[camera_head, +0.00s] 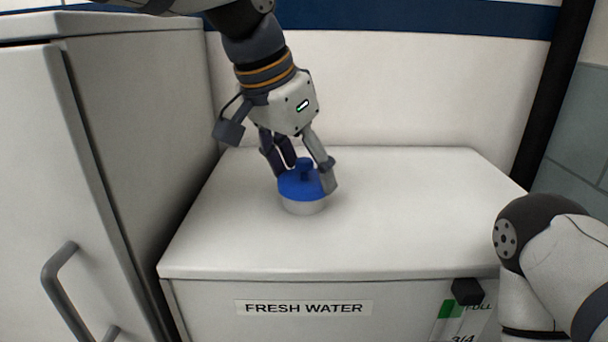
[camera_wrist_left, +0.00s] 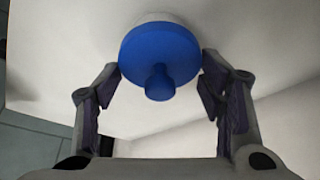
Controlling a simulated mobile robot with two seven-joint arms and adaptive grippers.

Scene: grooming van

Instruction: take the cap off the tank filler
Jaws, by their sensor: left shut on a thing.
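The blue cap (camera_head: 298,188) with a small knob on top sits on the short pale filler neck (camera_head: 304,207) on top of the white fresh water tank (camera_head: 400,215). My left gripper (camera_head: 304,179) comes down from above and is shut on the cap, one finger on each side of it. In the left wrist view the blue cap (camera_wrist_left: 160,58) lies between the two fingertips, with the pale neck (camera_wrist_left: 150,17) behind it. The cap looks level and seated on the neck; I see no gap between them. My right gripper is out of view.
A pale cabinet (camera_head: 150,110) with a grey handle (camera_head: 62,290) stands close on the left. The wall (camera_head: 420,90) is behind the tank. A level label (camera_head: 462,318) is on the tank's front. The tank top right of the cap is clear. My right arm is at the right.

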